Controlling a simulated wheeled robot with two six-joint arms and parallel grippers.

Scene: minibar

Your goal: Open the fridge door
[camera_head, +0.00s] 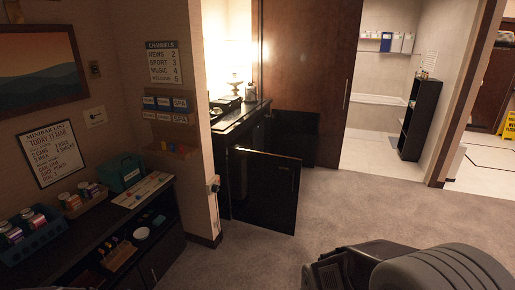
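A glossy black door panel (265,192) stands at floor level in the middle of the view, in front of a dark low cabinet (240,120). The panel looks swung out from the cabinet. I cannot tell for sure that it is the fridge door, and no fridge interior shows. Another dark low panel or cabinet part (303,140) shows behind it. Neither of my grippers is in view.
A wall end (205,120) stands left of the panel. A dark shelf unit (150,225) with a green box (122,173) is at left. Grey carpet (285,255) is clear before the panel. A tall brown door (310,60) and black shelf (419,118) stand behind.

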